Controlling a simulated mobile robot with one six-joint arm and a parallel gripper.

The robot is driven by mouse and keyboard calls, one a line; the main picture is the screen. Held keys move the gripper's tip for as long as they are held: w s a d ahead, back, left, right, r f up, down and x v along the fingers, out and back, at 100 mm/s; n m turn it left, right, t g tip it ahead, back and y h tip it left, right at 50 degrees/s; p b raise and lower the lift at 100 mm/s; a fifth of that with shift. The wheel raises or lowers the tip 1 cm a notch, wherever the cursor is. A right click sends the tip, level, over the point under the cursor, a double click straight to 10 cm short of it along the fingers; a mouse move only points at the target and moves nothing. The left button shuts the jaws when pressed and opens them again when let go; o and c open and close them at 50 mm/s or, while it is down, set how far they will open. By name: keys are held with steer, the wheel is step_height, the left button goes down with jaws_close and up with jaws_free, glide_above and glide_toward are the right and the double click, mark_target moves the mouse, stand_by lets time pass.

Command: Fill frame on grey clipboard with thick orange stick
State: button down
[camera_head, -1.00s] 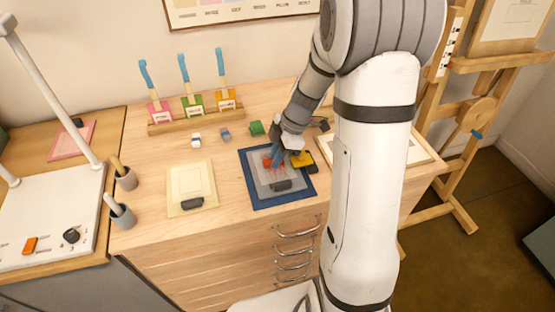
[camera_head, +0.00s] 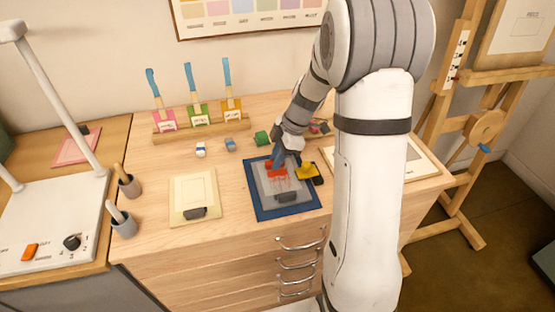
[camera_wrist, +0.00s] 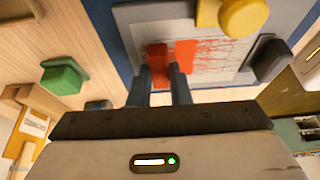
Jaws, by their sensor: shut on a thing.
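The grey clipboard (camera_head: 268,192) lies on a dark blue mat (camera_head: 256,205), with a dark clip at its near edge. Its pale sheet (camera_wrist: 228,70) carries thin red-orange strokes and a denser orange patch (camera_wrist: 187,52). My gripper (camera_head: 281,160) is low over the sheet's far part, its blue fingers pointing down. It is shut on the thick orange stick (camera_wrist: 157,56), which shows at the fingertips in the wrist view. The stick's tip is at or very near the sheet; contact cannot be told. The frame outline is partly hidden.
A yellow piece (camera_head: 306,169) sits at the clipboard's right side. A cream clipboard (camera_head: 184,213) is to the left; a rack (camera_head: 200,128) holds blue-handled tools at the back.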

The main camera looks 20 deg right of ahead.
mark_target(280, 187)
steer(key=shift+s+b, duration=0.7)
steer(key=shift+s, duration=0.6)
steer(key=shift+s+f+b, duration=0.1)
steer(key=shift+s+b, duration=0.45)
steer(key=shift+s, duration=0.3)
steer(key=shift+s+b, duration=0.65)
steer(key=shift+s, duration=1.05)
steer(key=shift+b, duration=0.5)
steer(key=shift+w, duration=2.6)
steer(key=shift+w, duration=0.15)
